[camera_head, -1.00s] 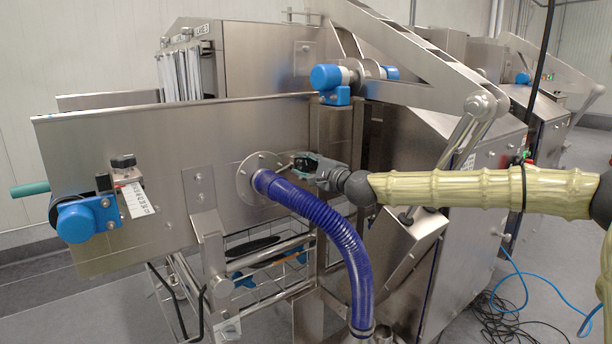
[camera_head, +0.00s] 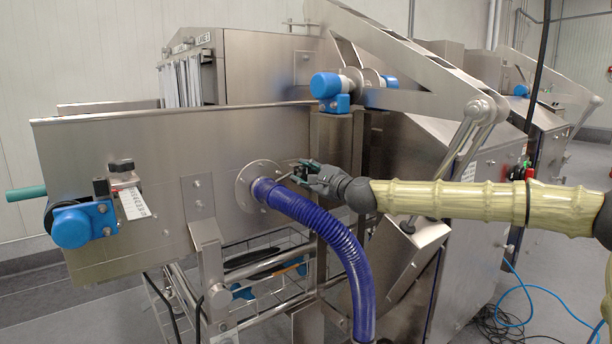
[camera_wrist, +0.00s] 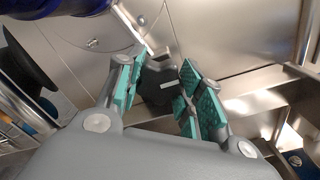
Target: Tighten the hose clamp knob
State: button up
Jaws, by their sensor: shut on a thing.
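The blue ribbed hose (camera_head: 325,236) meets a round steel flange (camera_head: 245,188) on the side panel. A thin metal rod runs from the hose clamp area toward my gripper (camera_head: 303,170), right of the flange. In the wrist view a black knob (camera_wrist: 157,88) with a white mark sits between the green-padded fingers of my gripper (camera_wrist: 157,72). My gripper is shut on the knob. The clamp band itself is hard to make out, and my fingers hide the knob in the head view.
A blue knob unit (camera_head: 83,224) with a scale is on the panel's left end. Another blue unit (camera_head: 330,88) is above my gripper, below a slanted steel arm (camera_head: 420,65). A wire basket (camera_head: 265,262) hangs below the panel. A blue cable lies on the floor at right.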

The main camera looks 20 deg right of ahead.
jog(key=o, duration=1)
jog(key=shift+d, duration=0.2)
jog(key=shift+a, duration=0.15)
jog(key=v, duration=1.2)
